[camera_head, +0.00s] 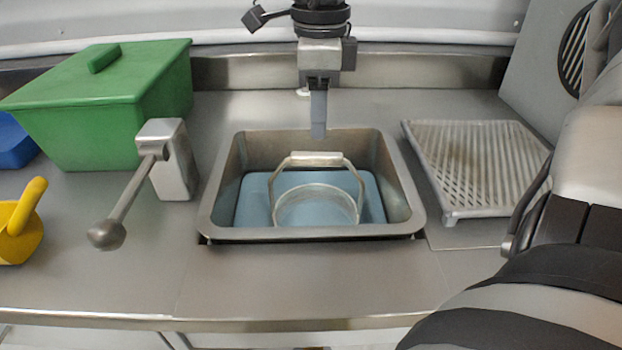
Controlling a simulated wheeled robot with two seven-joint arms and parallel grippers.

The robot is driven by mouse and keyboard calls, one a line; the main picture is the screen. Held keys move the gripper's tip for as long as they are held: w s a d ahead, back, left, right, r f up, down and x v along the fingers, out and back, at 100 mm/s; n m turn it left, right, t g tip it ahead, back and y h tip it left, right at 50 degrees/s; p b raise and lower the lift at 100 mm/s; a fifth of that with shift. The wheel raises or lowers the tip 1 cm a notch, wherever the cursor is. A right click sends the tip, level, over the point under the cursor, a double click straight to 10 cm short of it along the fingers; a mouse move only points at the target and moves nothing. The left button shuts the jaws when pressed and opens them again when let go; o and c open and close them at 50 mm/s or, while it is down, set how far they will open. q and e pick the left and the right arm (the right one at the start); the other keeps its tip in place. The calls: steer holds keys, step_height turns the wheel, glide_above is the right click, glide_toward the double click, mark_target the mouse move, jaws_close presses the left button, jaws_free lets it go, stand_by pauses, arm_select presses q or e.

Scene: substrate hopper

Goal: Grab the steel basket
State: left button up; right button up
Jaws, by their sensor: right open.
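The steel basket (273,213) is round with a thin rim and sits in a sunken metal basin (412,208) holding blue liquid. Its bail handle stands upright, with a pale grip bar (316,158) across the top. My right gripper (318,132) points down from the top of the view, above and apart from the grip bar, close to the basin's back edge in the picture. Its jaws are open and empty; one finger mostly hides the other. My left gripper is out of view.
A green lidded box (100,110) stands at left, with a metal lever (130,200) beside the basin. A yellow scoop (20,225) and a blue container (14,145) sit at far left. A perforated drain tray (480,165) lies right of the basin. The front counter is clear.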

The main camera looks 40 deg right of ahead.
mark_target(316, 153)
steer(key=f, duration=1)
steer(key=shift+w+f, duration=0.1)
steer(key=shift+w, duration=0.1)
jaws_close()
stand_by(1.1)
